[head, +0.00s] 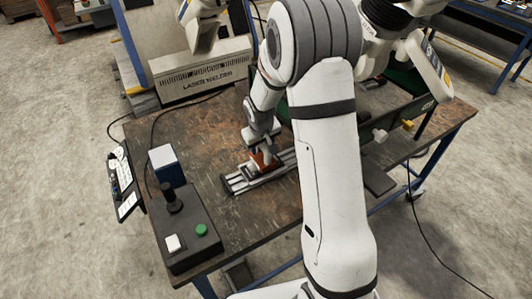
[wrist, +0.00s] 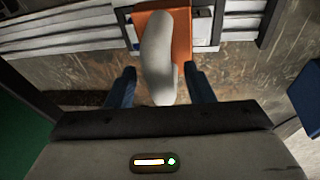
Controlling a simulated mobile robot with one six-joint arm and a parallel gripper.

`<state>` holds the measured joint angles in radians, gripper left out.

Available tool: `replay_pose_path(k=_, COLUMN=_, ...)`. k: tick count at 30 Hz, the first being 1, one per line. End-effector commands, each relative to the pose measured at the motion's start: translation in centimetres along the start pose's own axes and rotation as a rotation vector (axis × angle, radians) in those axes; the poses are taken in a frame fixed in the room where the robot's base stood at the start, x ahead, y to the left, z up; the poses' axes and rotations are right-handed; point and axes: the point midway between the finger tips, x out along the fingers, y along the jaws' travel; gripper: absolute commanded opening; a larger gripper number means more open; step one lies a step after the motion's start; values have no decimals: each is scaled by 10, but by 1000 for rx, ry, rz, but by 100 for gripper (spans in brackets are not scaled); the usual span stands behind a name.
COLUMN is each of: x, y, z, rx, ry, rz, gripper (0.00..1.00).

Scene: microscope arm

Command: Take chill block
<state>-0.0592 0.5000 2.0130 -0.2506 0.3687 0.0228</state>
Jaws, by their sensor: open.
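An orange block (wrist: 183,35), which I take to be the chill block, sits at the metal rail fixture (wrist: 235,27). In the head view the orange block (head: 258,160) shows at the rail fixture (head: 238,181), partly hidden by my arm. A pale grey rounded piece (wrist: 158,60) stands in front of the orange block in the wrist view; I cannot tell whether it is part of it. My gripper (wrist: 159,70) is open, its two dark blue fingers apart on either side of the grey piece. I see a gap between each finger and the grey piece.
A black control box (head: 188,235) with a knob and white and green buttons stands at the table's front left. A blue and white box (head: 166,165) stands behind it. The laser welder (head: 205,78) is at the back. My arm hides part of the worn table (head: 200,125).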

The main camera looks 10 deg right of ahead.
Motion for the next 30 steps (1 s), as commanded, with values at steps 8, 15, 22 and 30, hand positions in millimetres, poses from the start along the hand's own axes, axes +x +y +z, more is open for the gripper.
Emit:
replay_pose_path(k=8, x=0, y=0, z=0, rx=0, ry=0, rz=0, gripper=38)
replay_pose_path(k=15, x=0, y=-1, z=0, rx=0, ry=0, rz=0, gripper=18)
replay_pose_path(k=22, x=-1, y=-1, z=0, rx=0, ry=0, rz=0, gripper=0)
replay_pose_path(k=30, x=-1, y=-1, z=0, rx=-1, ry=1, rz=-1, gripper=0)
